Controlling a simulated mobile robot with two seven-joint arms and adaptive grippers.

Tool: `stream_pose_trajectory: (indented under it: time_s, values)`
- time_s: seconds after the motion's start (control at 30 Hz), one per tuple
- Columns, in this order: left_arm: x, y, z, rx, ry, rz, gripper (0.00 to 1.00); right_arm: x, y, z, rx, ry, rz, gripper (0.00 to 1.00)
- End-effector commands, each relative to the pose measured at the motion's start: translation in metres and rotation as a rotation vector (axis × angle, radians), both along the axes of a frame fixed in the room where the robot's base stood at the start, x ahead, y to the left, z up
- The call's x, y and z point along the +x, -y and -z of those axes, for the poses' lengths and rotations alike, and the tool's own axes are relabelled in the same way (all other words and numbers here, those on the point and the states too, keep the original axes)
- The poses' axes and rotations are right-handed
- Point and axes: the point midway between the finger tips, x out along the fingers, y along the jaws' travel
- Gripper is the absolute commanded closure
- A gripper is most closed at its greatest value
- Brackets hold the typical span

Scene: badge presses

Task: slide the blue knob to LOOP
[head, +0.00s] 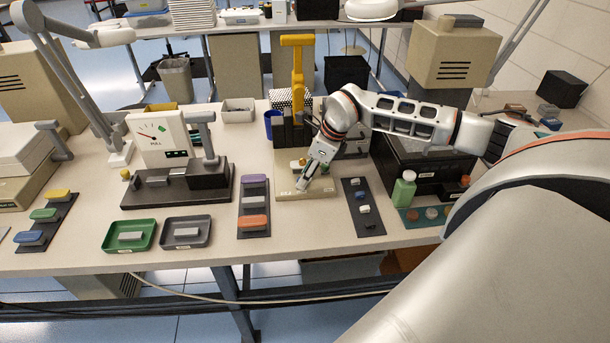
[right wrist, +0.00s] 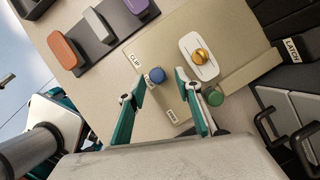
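The blue knob (right wrist: 156,75) is a small round knob on a beige board (right wrist: 165,40) in the right wrist view. In the head view the right gripper (head: 303,184) points down over the board (head: 322,188) and hides the blue knob. My left gripper is not in view.
On the board are a gold knob (right wrist: 201,55) on a white plate and a green knob (right wrist: 215,97) close to the right finger. A dark strip with coloured blocks (head: 254,198) lies to the left, another dark strip (head: 363,222) to the right. A yellow lever (head: 297,65) stands behind.

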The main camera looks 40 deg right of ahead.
Motion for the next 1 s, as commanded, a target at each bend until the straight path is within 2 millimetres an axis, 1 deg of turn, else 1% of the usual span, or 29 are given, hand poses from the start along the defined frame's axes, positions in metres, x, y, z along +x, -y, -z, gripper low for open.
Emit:
stream_pose_trajectory:
  time_s: [0.17, 0.27, 0.37, 0.7, 0.83, 1.0]
  values:
    - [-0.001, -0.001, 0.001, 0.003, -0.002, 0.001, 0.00, 0.000, -0.001, -0.001, 0.002, 0.001, -0.001, 0.66]
    - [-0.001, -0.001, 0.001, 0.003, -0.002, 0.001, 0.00, -0.002, 0.001, -0.007, 0.001, 0.002, -0.001, 0.66]
    - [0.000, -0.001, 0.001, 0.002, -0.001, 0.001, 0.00, -0.005, 0.004, -0.020, 0.000, 0.004, -0.001, 0.66]
    - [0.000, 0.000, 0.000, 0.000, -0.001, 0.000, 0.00, -0.027, 0.020, -0.082, -0.001, 0.003, 0.000, 0.66]
    - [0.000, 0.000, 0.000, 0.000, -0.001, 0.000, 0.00, -0.033, 0.024, -0.099, 0.000, 0.002, 0.000, 0.66]
    - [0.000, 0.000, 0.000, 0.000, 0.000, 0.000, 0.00, -0.037, 0.027, -0.109, 0.001, 0.001, 0.000, 0.66]
